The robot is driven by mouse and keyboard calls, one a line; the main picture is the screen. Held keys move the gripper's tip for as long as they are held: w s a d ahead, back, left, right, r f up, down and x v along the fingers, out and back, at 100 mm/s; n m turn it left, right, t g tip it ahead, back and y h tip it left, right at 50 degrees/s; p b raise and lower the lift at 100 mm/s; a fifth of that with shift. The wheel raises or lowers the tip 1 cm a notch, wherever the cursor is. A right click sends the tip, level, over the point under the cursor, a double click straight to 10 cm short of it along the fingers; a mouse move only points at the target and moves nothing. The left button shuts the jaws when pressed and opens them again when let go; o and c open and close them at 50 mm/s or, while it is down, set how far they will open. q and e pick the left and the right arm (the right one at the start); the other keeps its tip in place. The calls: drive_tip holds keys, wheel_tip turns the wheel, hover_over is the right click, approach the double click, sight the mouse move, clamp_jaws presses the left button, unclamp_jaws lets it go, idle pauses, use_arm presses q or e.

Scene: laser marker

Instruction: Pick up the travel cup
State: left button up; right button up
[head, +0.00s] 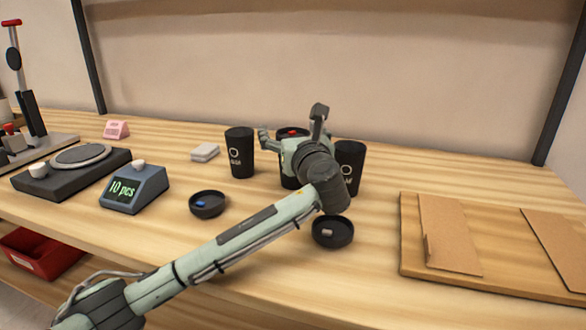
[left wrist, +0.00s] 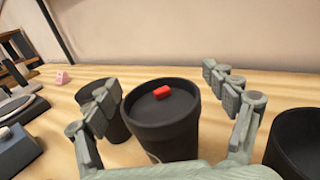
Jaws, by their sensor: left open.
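Three black travel cups stand on the wooden table. The left cup (head: 240,153) is in full view in the head view. The middle cup (head: 287,182) is mostly hidden behind my left gripper, and the right cup (head: 351,160) is partly hidden by it. In the left wrist view the middle cup (left wrist: 165,130) stands between the open fingers of my left gripper (left wrist: 170,118), with a small red piece (left wrist: 162,92) on its top. The left gripper also shows in the head view (head: 291,122). I cannot tell whether the fingers touch the cup. My right gripper is not in view.
Two black dishes (head: 207,212) (head: 333,244) with small pieces in them are near the cups. A counting scale (head: 134,189) and a dark platform (head: 70,180) stand left. A wooden board (head: 410,262) with brown sheets lies right. The table's front centre is partly under my arm.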

use_arm(q)
drive_tip(key=shift+w+a, duration=0.1)
drive_tip(key=shift+w, duration=0.15)
drive_tip(key=c, duration=0.9)
